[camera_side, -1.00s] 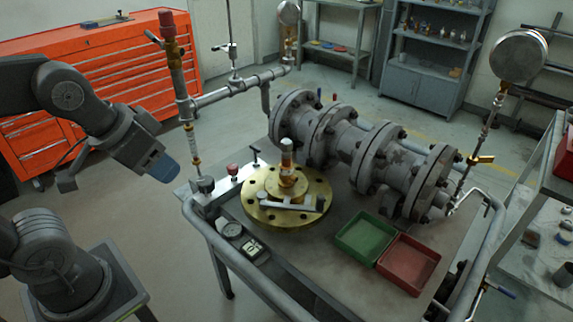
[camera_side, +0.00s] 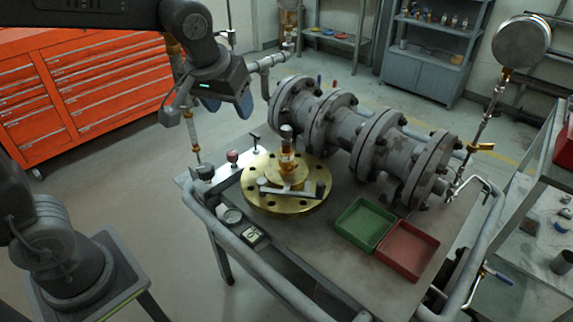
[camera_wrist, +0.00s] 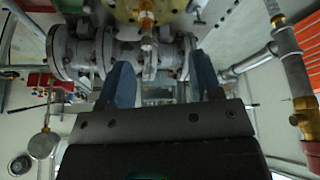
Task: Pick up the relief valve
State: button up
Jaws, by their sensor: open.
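An upright fitting with a grey cap and an amber-brass body (camera_side: 287,158), which looks like the relief valve, stands on a round brass flange (camera_side: 262,200) on the cart. It also shows near the top of the wrist view (camera_wrist: 146,16), with the flange (camera_wrist: 120,10) partly cut off. My gripper (camera_side: 232,102) is up and left of the fitting in the side view, apart from it. In the wrist view its two blue fingers (camera_wrist: 163,85) are spread with nothing held between them.
A flanged pipe assembly (camera_side: 345,130) lies behind the fitting. Green (camera_side: 364,224) and red (camera_side: 407,250) trays sit at the front right. A grey bar tool lies across the flange. A pipe with brass and red parts (camera_wrist: 297,85) rises at right in the wrist view.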

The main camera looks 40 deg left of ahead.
aim_at(285, 134)
jog(key=w+d+f+n+y, duration=0.1)
jog(key=w+d+f+n, duration=0.2)
jog(key=w, duration=0.7)
jog(key=shift+g, duration=0.4)
jog(key=x, duration=0.9)
jog(key=shift+a+f, duration=0.25)
jog(key=shift+a, duration=0.25)
jog(key=shift+w+d+x, duration=0.15)
jog(key=shift+w+x, duration=0.05)
jog(key=shift+x, duration=1.15)
jog(key=shift+w+d+x, duration=0.1)
jog(key=shift+w+x, duration=0.05)
jog(key=shift+x, duration=1.15)
grip_shut()
jog(key=shift+r, duration=0.15)
